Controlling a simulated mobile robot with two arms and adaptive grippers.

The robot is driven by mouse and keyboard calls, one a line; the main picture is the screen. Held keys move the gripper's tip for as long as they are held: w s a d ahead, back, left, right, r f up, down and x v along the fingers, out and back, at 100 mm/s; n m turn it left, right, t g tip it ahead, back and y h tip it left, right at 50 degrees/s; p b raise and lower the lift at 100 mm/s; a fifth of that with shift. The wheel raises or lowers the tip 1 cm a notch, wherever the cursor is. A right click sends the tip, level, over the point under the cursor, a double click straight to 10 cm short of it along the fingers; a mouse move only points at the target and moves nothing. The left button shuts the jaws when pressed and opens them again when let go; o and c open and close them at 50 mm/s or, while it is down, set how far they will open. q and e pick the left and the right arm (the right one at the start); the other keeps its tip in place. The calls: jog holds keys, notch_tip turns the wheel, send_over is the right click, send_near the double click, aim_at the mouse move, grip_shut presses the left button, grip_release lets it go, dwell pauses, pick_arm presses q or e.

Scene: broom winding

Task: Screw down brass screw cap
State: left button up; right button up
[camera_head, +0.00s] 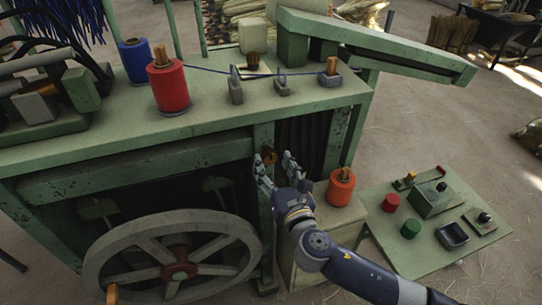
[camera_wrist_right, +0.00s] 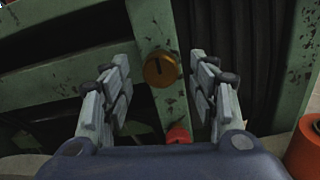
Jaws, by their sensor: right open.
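The brass screw cap (camera_head: 270,157) is on the front of a green post of the machine, below the worktop. In the right wrist view the cap (camera_wrist_right: 160,69) is round, with a dark slot standing nearly upright. My right gripper (camera_head: 277,168) is open in front of the post. In the right wrist view its fingers (camera_wrist_right: 162,84) are spread to the left and right of the cap, with nothing held between them. My left gripper is not in view.
A red part (camera_wrist_right: 178,134) sits below the cap. An orange spool (camera_head: 341,187) stands to the right of my right gripper. A large spoked wheel (camera_head: 175,258) is at lower left. A low green side table (camera_head: 455,185) with red and green pieces stands at right.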

jog(key=shift+x, duration=1.2)
jog(key=shift+c, duration=0.6)
jog(key=c, duration=1)
